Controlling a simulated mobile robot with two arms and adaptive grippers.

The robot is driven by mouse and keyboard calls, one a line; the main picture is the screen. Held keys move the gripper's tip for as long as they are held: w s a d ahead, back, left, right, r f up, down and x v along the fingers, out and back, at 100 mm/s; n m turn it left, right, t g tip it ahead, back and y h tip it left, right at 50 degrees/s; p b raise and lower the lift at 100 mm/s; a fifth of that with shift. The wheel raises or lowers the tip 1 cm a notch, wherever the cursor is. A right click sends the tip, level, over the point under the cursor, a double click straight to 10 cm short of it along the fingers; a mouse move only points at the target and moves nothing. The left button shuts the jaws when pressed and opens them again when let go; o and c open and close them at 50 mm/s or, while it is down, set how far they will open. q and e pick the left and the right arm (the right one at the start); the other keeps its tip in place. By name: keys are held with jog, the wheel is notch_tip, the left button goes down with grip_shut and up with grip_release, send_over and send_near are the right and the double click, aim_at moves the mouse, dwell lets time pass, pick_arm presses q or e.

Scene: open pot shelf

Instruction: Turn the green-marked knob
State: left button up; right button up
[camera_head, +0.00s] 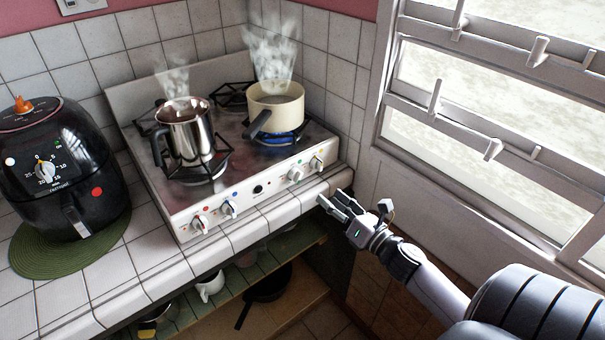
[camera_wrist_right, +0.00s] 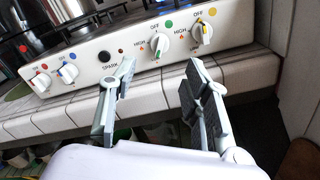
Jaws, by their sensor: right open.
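The green-marked knob (camera_head: 295,174) is on the stove's white front panel, right of the black spark button. It also shows in the right wrist view (camera_wrist_right: 159,44), white with a green mark, under a green dot. The yellow-marked knob (camera_head: 317,163) is just right of it. My right gripper (camera_head: 331,197) is in front of the counter edge, below and right of the knobs. In the wrist view its fingers (camera_wrist_right: 160,68) are spread, with the green-marked knob beyond and above the gap. They are empty and touch no knob. My left gripper is not in view.
A steel pitcher (camera_head: 187,131) and a cream pot (camera_head: 275,108) steam on the stove; a blue flame burns under the pot. A black air fryer (camera_head: 58,165) stands at the left. The tiled counter edge (camera_head: 278,213) runs below the panel. A window wall is at the right.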

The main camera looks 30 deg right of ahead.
aim_at(302, 175)
jog(key=w, duration=0.3)
jog(key=w+p, duration=0.1)
jog(key=w, duration=0.3)
jog(key=w+p, duration=0.1)
jog(key=w, duration=0.2)
jog(key=shift+w+a, duration=0.3)
jog(key=shift+a, duration=0.05)
jog(key=shift+w, duration=0.8)
jog(key=shift+c, duration=0.5)
grip_shut()
